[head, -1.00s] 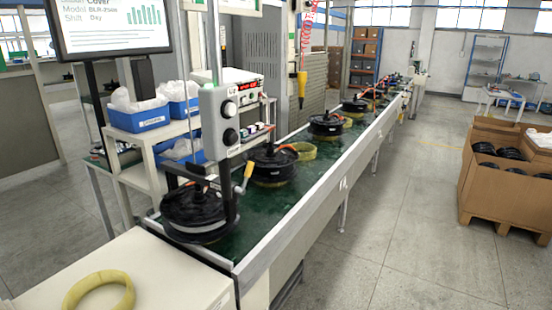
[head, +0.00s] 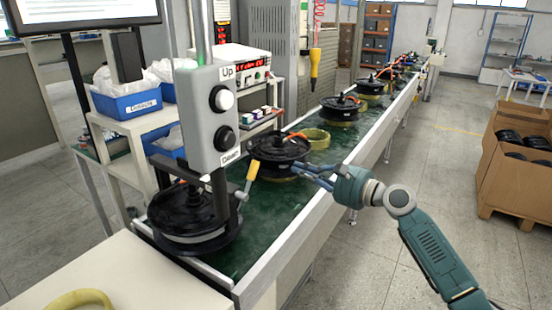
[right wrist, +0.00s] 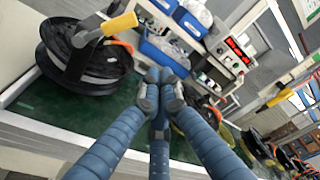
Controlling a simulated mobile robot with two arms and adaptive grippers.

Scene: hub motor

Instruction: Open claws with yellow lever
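The yellow lever (head: 251,170) stands tilted on the right side of the grey press, beside the front black hub motor (head: 185,212). In the right wrist view the lever (right wrist: 120,24) is at upper left, above the motor (right wrist: 85,68). Dark arms of the press reach down around that motor; whether the claws grip it cannot be told. My right gripper (head: 302,170) is right of the lever, apart from it, over the belt. In the right wrist view its blue fingers (right wrist: 160,90) converge with nothing seen between them; their opening is unclear. My left gripper is not in view.
The press control box (head: 212,112) has Up and Down buttons. More hub motors, including a nearby one (head: 278,150), line the green conveyor (head: 262,205), edged by a pale rail (head: 300,230). A yellow ring (head: 80,300) lies at front left. Cardboard boxes (head: 510,190) stand right.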

